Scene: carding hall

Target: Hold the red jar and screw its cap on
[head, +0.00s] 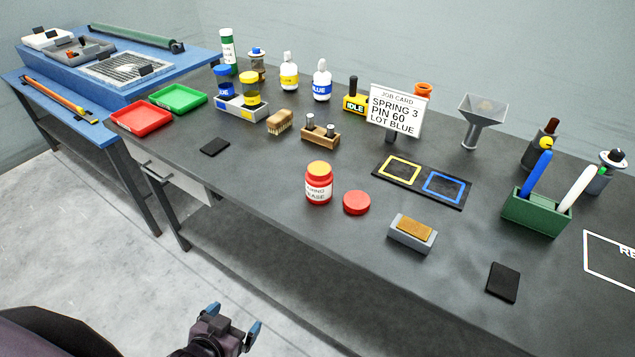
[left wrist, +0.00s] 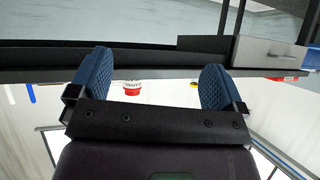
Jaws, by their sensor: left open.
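The red jar (head: 319,184) stands upright on the dark bench top, with a white label and its mouth uncovered, showing a yellowish-orange top surface. Its red cap (head: 356,202) lies flat on the bench just right of the jar, apart from it. My left gripper (head: 232,325) is open and empty, in front of the bench and away from the jar. The left wrist view shows its two blue fingers (left wrist: 155,88) spread wide, with the red jar (left wrist: 132,88) small and far off between them. My right gripper is in neither view.
A grey block with a brown pad (head: 411,233) lies right of the cap. A dark mat with yellow and blue squares (head: 422,183) and a job card (head: 394,111) stand behind. A wooden holder (head: 320,136) is behind the jar.

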